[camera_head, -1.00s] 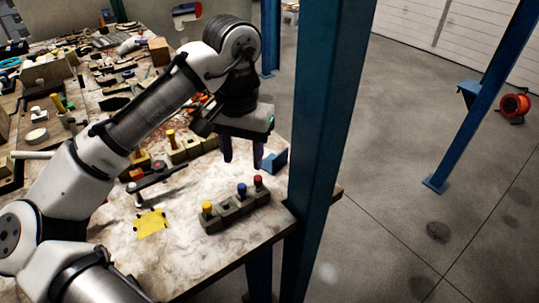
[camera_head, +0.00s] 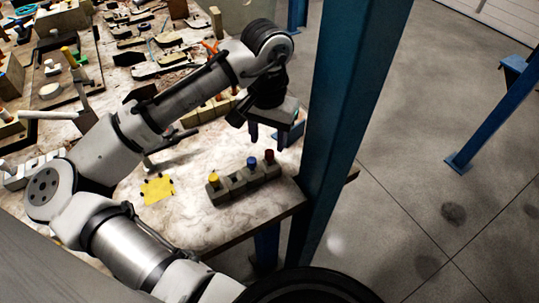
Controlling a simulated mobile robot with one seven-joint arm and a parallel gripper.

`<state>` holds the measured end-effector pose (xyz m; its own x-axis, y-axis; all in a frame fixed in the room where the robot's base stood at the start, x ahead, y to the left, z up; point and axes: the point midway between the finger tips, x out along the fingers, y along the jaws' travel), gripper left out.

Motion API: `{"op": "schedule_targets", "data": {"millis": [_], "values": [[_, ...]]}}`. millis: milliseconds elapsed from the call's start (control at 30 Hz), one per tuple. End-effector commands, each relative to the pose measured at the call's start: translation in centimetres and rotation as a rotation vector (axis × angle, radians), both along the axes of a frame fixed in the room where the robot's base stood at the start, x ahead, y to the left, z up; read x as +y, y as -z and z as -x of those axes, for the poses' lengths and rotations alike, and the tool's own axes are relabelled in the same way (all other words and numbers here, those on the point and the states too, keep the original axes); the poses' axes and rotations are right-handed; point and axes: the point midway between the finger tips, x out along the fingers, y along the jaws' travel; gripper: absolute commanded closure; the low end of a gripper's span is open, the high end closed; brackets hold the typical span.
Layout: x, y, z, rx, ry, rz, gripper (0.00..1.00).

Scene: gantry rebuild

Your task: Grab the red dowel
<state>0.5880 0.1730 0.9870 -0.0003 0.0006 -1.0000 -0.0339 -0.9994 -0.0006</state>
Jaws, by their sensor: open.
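The red dowel (camera_head: 269,156) stands upright in the right end of a grey block holder (camera_head: 236,182) near the table's right corner. A blue dowel (camera_head: 251,162) stands beside it, and a yellow dowel (camera_head: 214,178) stands at the left end. My gripper (camera_head: 267,136) is open and empty, fingers pointing down, above and behind the holder in this view. Its fingers appear close behind the red dowel, but the exact gap cannot be told.
A blue steel post (camera_head: 345,110) rises just right of the holder at the table's edge. A yellow patch (camera_head: 157,189) lies on the table (camera_head: 190,228) to the left. Many tools and blocks clutter the back left. A blue object stands right behind my gripper.

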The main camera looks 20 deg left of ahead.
Motion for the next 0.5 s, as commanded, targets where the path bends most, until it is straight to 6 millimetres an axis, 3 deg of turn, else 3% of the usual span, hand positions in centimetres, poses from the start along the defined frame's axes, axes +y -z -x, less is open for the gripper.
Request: {"op": "schedule_targets", "data": {"millis": [333, 500], "values": [[-0.5, 4.1, 0.1, 0.002, -0.001, 0.000, 0.55], [-0.5, 5.2, 0.1, 0.000, -0.001, 0.001, 0.55]]}}
